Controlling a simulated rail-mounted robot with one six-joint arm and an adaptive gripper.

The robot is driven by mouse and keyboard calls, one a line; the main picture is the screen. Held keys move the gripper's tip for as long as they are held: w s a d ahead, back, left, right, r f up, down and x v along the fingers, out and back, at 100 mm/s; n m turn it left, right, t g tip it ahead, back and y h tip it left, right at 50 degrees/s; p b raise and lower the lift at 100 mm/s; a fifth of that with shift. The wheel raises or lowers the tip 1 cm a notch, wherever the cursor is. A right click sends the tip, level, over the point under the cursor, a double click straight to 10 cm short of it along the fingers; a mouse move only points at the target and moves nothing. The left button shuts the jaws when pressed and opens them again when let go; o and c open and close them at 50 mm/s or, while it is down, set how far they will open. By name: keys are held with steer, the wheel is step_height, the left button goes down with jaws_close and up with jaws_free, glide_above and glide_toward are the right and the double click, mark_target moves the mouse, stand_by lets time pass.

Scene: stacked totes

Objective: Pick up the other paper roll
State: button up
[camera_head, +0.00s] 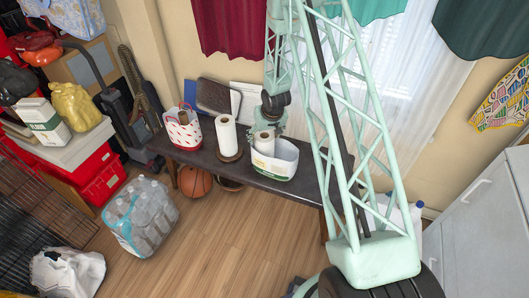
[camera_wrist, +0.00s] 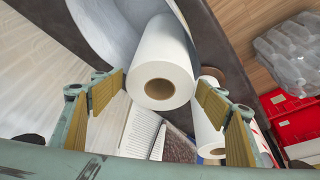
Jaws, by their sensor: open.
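One white paper roll (camera_head: 264,145) sits inside a white tote (camera_head: 283,168) on the dark bench. In the wrist view this roll (camera_wrist: 160,62) lies between my two fingers, its brown-cored end facing the camera. My gripper (camera_wrist: 160,97) is open, with yellow-brown pads spread on either side of the roll and no clear contact. A second paper roll (camera_head: 226,136) stands upright on a round brown base to the left of the tote. It also shows in the wrist view (camera_wrist: 206,135), partly hidden by my right-hand finger. In the head view my arm hides part of the gripper.
A red-and-white patterned tote (camera_head: 183,136) stands at the bench's left end. A dark bag-like item (camera_head: 215,97) leans behind the rolls. Wrapped bottles (camera_head: 142,216) and a basketball (camera_head: 195,182) are on the floor. Open wood floor lies in front of the bench (camera_head: 300,190).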

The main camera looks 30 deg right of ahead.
steer(key=c, duration=1.2)
steer(key=shift+r, duration=0.15)
step_height(320, 180, up, 18)
steer(key=p, duration=0.8)
stand_by(0.4)
